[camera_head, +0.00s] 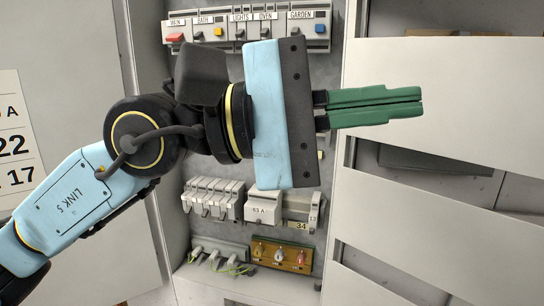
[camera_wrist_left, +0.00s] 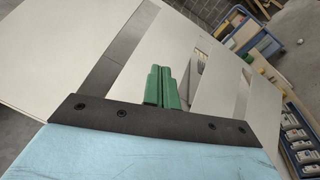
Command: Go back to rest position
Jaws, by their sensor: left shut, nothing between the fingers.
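My left gripper (camera_head: 421,102) reaches in from the left in the head view, in front of an open electrical cabinet. Its two green fingers are closed together, point to the right, and hold nothing. The left wrist view also shows the shut green fingers (camera_wrist_left: 160,70), with pale slatted panels beyond them. I cannot tell how close the fingertips are to those panels. My right gripper is in neither view.
A labelled switch row (camera_head: 250,24) runs along the cabinet top. Grey breakers (camera_head: 212,198) and an orange terminal block (camera_head: 282,256) sit lower. A pale slatted panel (camera_head: 440,215) fills the right side. A blue cart (camera_wrist_left: 258,32) shows in the wrist view.

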